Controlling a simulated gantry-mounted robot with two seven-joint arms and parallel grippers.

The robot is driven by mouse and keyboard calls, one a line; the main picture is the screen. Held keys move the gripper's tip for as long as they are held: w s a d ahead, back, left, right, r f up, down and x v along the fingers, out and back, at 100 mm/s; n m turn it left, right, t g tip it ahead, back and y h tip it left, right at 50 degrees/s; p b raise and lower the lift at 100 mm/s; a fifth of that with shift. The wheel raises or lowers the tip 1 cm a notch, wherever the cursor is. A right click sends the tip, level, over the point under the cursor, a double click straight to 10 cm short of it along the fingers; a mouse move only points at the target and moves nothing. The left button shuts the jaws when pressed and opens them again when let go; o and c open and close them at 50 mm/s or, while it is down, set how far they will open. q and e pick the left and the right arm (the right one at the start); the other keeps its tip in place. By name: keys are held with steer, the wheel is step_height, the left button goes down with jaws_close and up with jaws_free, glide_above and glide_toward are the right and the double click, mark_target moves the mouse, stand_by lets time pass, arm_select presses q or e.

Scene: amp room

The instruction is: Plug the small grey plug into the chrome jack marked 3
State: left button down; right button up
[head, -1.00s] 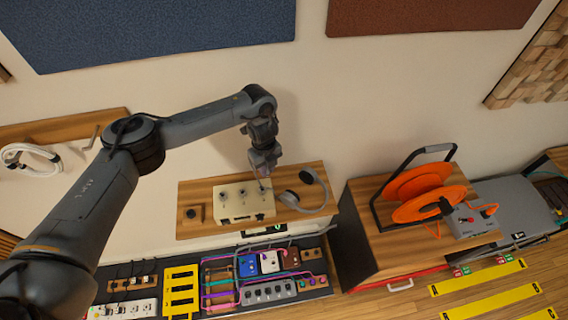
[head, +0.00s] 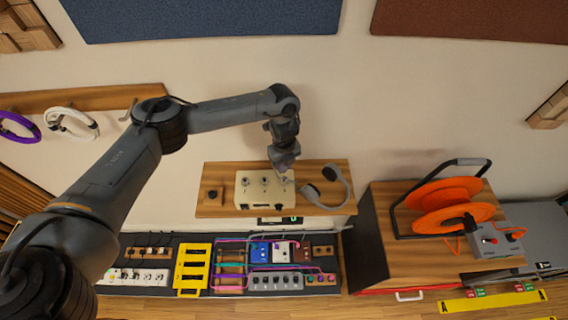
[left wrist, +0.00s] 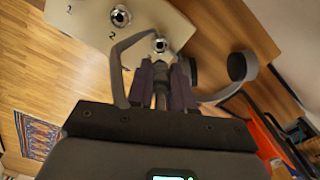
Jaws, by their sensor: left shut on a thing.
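A cream box (head: 243,202) with three chrome jacks on top sits on a wooden wall shelf. My left gripper (head: 284,165) hangs over its right end. In the left wrist view the gripper (left wrist: 162,80) is shut on the small grey plug (left wrist: 160,92), held between its two dark purplish fingers. The plug's tip points toward the nearest chrome jack (left wrist: 160,44) and seems just short of it; the exact gap cannot be told. Another chrome jack (left wrist: 120,15) lies farther left. My right gripper is not in view.
Headphones (head: 342,186) lie right of the box, close to the gripper. A small black knob (head: 213,194) is at the shelf's left. Pedals and a yellow rack (head: 190,268) stand below. An orange cable reel (head: 445,205) is on the cabinet at right.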

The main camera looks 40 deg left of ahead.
arm_select(q)
steer(key=b, duration=0.4)
glide_above(284, 181)
steer(key=shift+f, duration=2.45)
steer(key=shift+f+b, duration=0.35)
steer(key=shift+f, duration=0.3)
steer(key=c, duration=0.9)
jaws_free()
